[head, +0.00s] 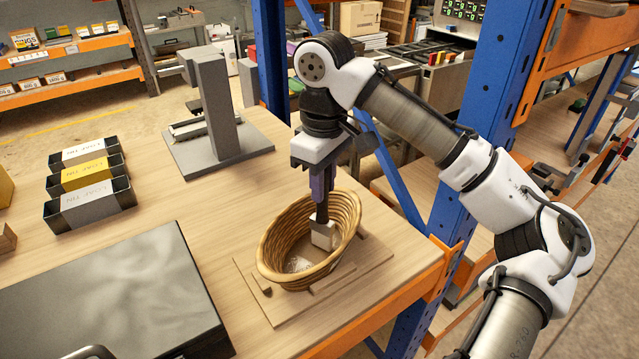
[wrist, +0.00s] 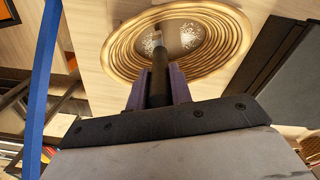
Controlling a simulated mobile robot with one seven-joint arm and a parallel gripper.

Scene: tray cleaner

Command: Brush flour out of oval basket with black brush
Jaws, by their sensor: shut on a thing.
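The oval basket (head: 275,250) is wicker and sits on a wooden board near the table's right edge. White flour (head: 298,265) lies on its floor toward the near end. My gripper (head: 321,200) points down over the basket's right part, shut on the black brush (head: 322,218). The brush's pale bristle block (head: 323,236) is inside the basket's outline; contact with the floor cannot be told. In the wrist view the gripper (wrist: 158,78) holds the dark handle, the basket (wrist: 112,52) lies beyond, and flour (wrist: 150,42) shows on both sides of the brush tip.
The wooden board (head: 345,283) has small blocks around the basket. A large dark-edged grey case (head: 110,290) is at the near left. Labelled bins (head: 90,205) and a grey stand (head: 215,110) are farther back. A blue rack post (head: 470,130) stands beside my arm.

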